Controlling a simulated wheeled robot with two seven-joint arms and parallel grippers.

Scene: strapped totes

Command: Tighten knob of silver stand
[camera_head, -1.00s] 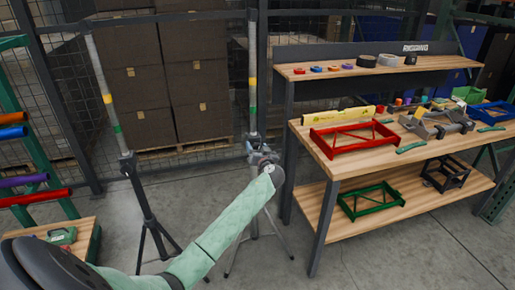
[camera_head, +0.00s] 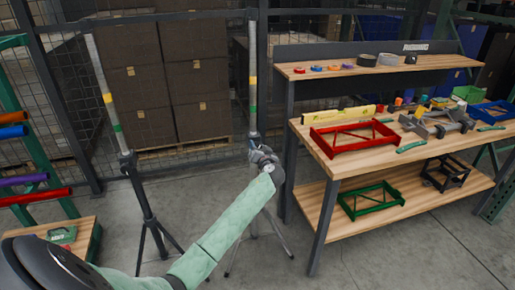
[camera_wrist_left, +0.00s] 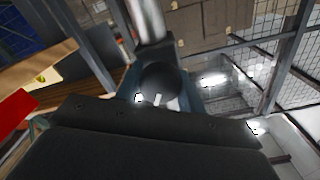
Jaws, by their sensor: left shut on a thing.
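The silver stand (camera_head: 253,98) stands in the middle of the head view, upright, with yellow and green bands on its pole and splayed silver legs below. My left gripper (camera_head: 260,157) is at the collar of this stand, shut on its knob, and hides most of the collar. In the left wrist view the dark round knob (camera_wrist_left: 160,80) shows just beyond the gripper body, with the silver pole (camera_wrist_left: 148,20) behind it. My right gripper is in neither view.
A second stand with dark legs (camera_head: 145,205) is close on the left. A wooden workbench (camera_head: 325,155) with a red frame (camera_head: 352,138) and a green frame (camera_head: 370,201) stands right of the silver stand. Wire mesh and stacked brown boxes (camera_head: 200,100) are behind.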

